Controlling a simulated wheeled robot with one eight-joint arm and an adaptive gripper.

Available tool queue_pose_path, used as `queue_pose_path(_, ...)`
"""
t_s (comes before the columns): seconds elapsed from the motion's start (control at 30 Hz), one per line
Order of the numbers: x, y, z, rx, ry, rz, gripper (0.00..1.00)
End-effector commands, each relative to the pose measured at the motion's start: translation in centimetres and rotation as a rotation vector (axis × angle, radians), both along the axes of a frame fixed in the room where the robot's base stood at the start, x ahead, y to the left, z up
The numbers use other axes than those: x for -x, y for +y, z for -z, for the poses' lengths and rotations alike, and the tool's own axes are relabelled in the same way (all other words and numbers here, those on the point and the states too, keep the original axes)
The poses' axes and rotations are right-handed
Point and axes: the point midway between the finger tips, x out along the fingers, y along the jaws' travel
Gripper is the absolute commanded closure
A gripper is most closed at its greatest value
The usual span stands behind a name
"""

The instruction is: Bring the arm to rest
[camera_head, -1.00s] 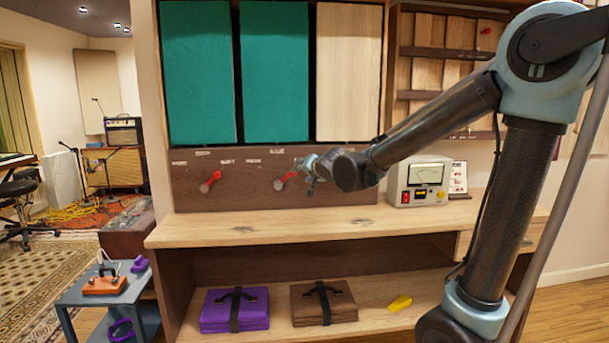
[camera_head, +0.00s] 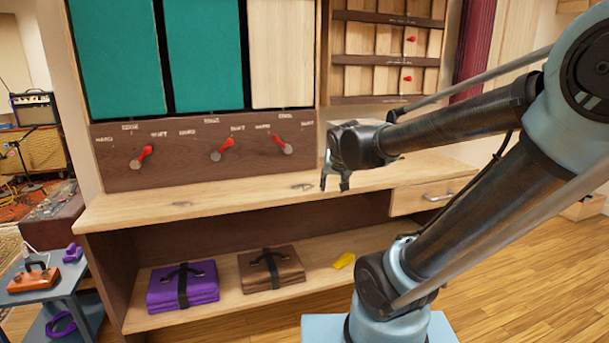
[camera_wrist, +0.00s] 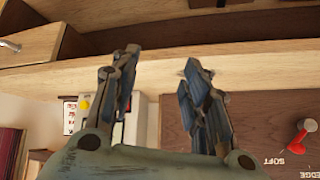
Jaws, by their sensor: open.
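My gripper (camera_head: 338,180) hangs fingers down above the wooden counter, right of the panel with the red levers. Its two fingers stand apart with nothing between them. In the wrist view my gripper (camera_wrist: 160,90) also shows open and empty, with the wooden counter (camera_wrist: 160,72) beyond its fingertips. My arm reaches in from the right side of the head view.
Red levers (camera_head: 222,149) sit on the dark panel (camera_head: 115,178) under teal and wood boards. A drawer (camera_head: 430,196) is right of my gripper. The lower shelf holds a purple case (camera_head: 165,291), a brown case (camera_head: 285,270) and a yellow object (camera_head: 344,261).

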Motion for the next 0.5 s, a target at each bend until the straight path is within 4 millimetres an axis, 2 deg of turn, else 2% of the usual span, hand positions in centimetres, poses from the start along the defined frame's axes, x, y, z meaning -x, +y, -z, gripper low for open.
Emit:
queue_pose_path(0.03,1.7,-1.7,1.0,0.021,0.039,0.009,0.58)
queue_pose_path(0.2,7.6,-5.9,4.4,0.081,0.185,-0.005,0.58)
queue_pose_path(0.33,12.4,-8.0,7.0,0.106,0.297,-0.032,0.58)
queue_pose_path(0.5,17.6,-9.2,9.8,0.11,0.418,-0.081,0.58)
